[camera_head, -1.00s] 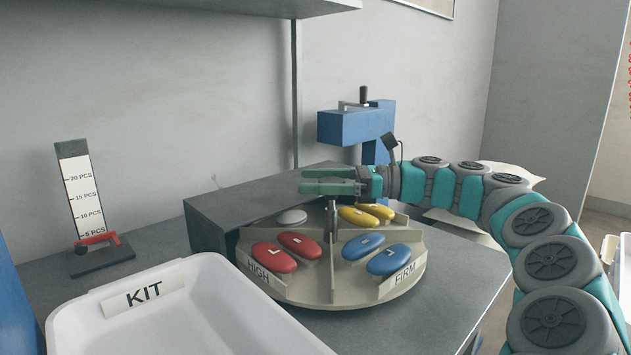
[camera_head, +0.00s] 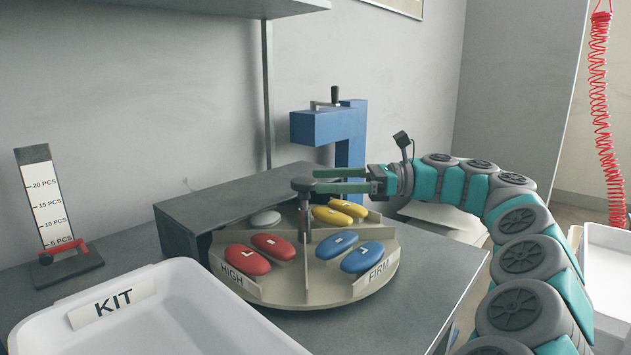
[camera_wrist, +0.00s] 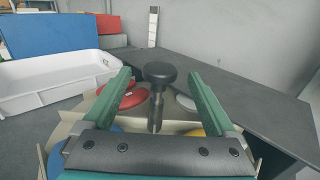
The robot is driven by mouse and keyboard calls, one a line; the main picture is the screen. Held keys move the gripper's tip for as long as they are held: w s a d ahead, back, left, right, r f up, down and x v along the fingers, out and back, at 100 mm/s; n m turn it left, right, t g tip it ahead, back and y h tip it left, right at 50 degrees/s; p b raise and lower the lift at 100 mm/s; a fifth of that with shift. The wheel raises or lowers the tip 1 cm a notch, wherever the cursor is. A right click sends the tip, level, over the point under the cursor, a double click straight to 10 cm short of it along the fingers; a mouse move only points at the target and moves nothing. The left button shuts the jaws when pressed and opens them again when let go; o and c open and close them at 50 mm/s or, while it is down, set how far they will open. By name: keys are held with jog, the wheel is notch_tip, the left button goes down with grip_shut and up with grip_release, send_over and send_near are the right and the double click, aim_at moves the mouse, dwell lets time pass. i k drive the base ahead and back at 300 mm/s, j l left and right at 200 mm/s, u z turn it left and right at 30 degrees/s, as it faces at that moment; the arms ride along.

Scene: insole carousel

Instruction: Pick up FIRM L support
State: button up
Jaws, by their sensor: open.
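Two blue supports lie in the FIRM compartment of the round beige carousel (camera_head: 290,292) in the head view. The front right one (camera_head: 362,258) seems to bear an L, though the mark is small. The other (camera_head: 336,245) lies just behind and left of it, its mark unclear. My gripper (camera_head: 316,181) is open and empty above the carousel, level with the dark knob (camera_head: 302,184) on its centre post. The wrist view shows the knob (camera_wrist: 160,72) between the line of my fingers, around their tips. My gripper's body largely hides the blue supports there.
Red supports (camera_head: 247,260) lie in the HIGH compartment, yellow ones (camera_head: 333,215) at the back. A grey housing (camera_head: 225,205) covers the carousel's rear left. A white KIT tray (camera_head: 160,325) stands front left, and a blue press (camera_head: 330,127) behind.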

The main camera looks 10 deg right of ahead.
aim_at(365, 258)
jog(key=k+l, duration=0.85)
